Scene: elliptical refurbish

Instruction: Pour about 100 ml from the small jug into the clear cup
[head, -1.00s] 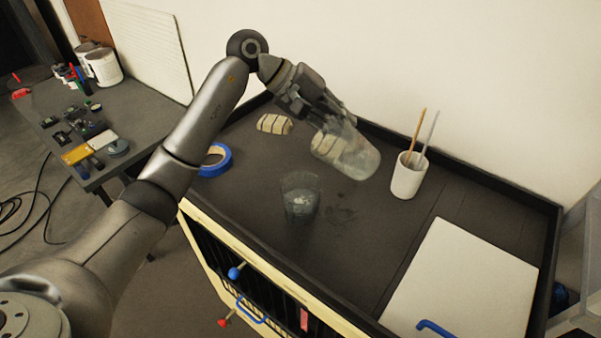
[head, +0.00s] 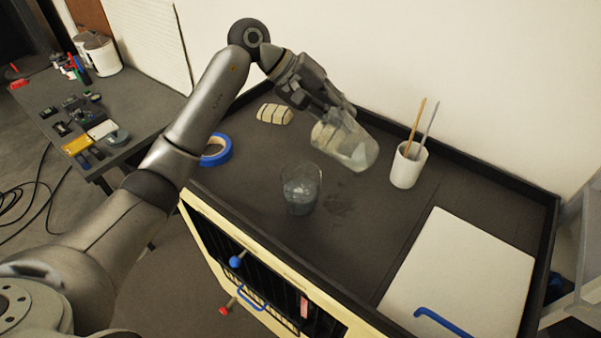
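The clear cup (head: 301,190) stands upright on the dark cart top in the head view, with some clear liquid in it. The small jug (head: 345,147) is transparent and tilted, above the cart to the upper right of the cup. My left gripper (head: 332,108) is shut on the jug at its upper left end. Some liquid shows in the lower right part of the jug. No stream between jug and cup is visible. The jug is apart from the cup. My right gripper is not in view.
A white holder (head: 407,167) with two sticks stands right of the jug. Blue tape (head: 217,151) and a striped pale object (head: 275,114) lie to the left. A white board (head: 462,275) lies at the right. Dark marks are on the surface beside the cup.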

